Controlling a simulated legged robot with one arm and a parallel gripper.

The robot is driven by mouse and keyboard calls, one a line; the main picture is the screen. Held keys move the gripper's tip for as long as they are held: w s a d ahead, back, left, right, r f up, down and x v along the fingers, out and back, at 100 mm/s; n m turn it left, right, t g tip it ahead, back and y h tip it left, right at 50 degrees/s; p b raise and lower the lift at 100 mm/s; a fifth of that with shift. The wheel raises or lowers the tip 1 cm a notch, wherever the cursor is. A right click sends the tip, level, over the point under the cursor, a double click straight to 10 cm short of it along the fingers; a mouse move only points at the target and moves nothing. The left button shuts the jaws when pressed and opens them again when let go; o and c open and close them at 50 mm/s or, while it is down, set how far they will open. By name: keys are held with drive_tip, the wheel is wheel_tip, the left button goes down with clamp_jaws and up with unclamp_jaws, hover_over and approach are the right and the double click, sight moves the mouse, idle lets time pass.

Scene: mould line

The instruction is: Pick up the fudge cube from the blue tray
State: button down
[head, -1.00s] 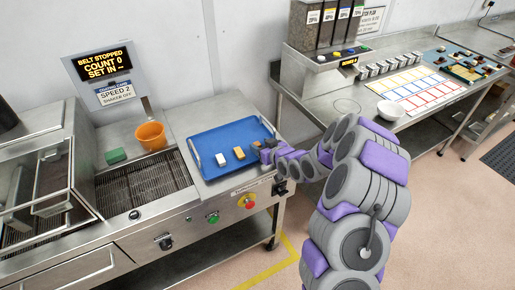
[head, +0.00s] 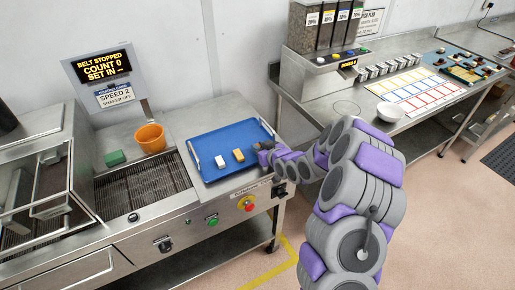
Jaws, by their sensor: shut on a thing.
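The blue tray (head: 213,138) lies on the steel end of the line, with a handle on each side. A white block (head: 220,160) and a golden-tan block (head: 238,155) sit on it side by side. My gripper (head: 262,150) is at the right part of the tray, just right of the golden-tan block and apart from it. It is shut on a small dark brown piece, which I take to be the fudge cube; my fingers hide most of it. I cannot tell whether the piece still touches the tray.
A control panel with a red button (head: 248,204) is on the front. A bench with a white bowl (head: 390,111) is at the right.

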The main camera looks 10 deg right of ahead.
drive_tip(key=shift+a+r, duration=0.1)
drive_tip(key=shift+a, duration=0.3)
drive_tip(key=shift+r, duration=0.5)
drive_tip(key=r, duration=0.1)
drive_tip(key=r+p, duration=0.1)
drive_tip(key=shift+d+r+p, duration=0.2)
drive_tip(key=shift+r+p, duration=0.1)
drive_tip(key=shift+r, duration=0.1)
drive_tip(key=s+a, duration=0.3)
drive_tip(key=s+a+p, duration=0.1)
drive_tip(key=s+a, duration=0.2)
drive_tip(key=s+a+p, duration=0.1)
drive_tip(key=s+a, duration=0.2)
drive_tip(key=s, duration=0.1)
drive_tip(key=shift+r, duration=0.4)
drive_tip(key=shift+s+a+r+p, duration=0.1)
drive_tip(key=shift+a+r+p, duration=0.1)
drive_tip(key=shift+p, duration=0.3)
drive_tip(key=shift+a+p, duration=0.15)
drive_tip(key=shift+p, duration=0.85)
drive_tip(key=p, duration=0.4)
drive_tip(key=shift+s+a+r, duration=0.15)
drive_tip(key=shift+s+a, duration=0.15)
drive_tip(key=shift+a, duration=0.05)
drive_tip(key=s+p, duration=0.1)
drive_tip(key=p, duration=0.3)
drive_tip(key=shift+a, duration=0.2)
